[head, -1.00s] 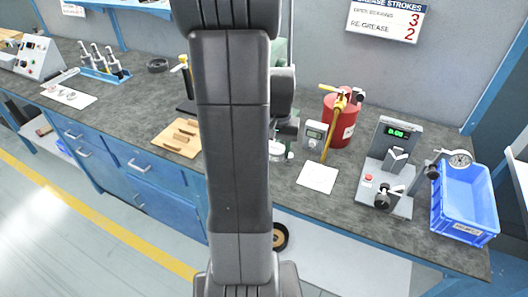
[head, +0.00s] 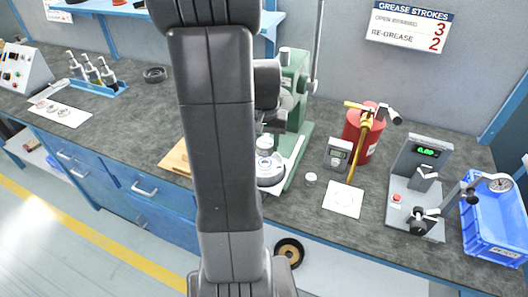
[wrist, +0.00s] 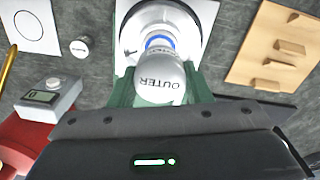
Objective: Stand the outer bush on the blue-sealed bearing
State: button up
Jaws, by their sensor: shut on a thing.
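The outer bush (wrist: 160,80) is a pale silver cylinder lettered OUTER. My gripper (head: 268,128) is shut on it, though the fingertips are mostly hidden. The blue-sealed bearing (wrist: 158,42) shows as a blue ring just past the bush's end in the wrist view, over the pale round plate of the green press (head: 296,95). The bush (head: 265,144) is also visible below my gripper in the head view, above the round plate (head: 270,177). I cannot tell whether bush and bearing touch.
A small silver piece (head: 310,179) stands right of the press. Beyond it are a small display unit (head: 338,154), a white card with a circle (head: 343,199), a red canister (head: 361,133), a grey gauge stand (head: 417,185) and a blue bin (head: 496,225). A wooden board (wrist: 278,45) lies beside the press.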

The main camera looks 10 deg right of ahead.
aim_at(265, 152)
notch_tip(265, 152, down, 4)
jog(key=shift+r, duration=0.1)
jog(key=shift+f+b, duration=0.4)
jog(key=shift+f, duration=0.2)
jog(key=o, duration=1.1)
jog(key=shift+o, duration=0.2)
jog(key=shift+r, duration=0.1)
notch_tip(265, 152, up, 13)
jog(key=shift+p, duration=0.55)
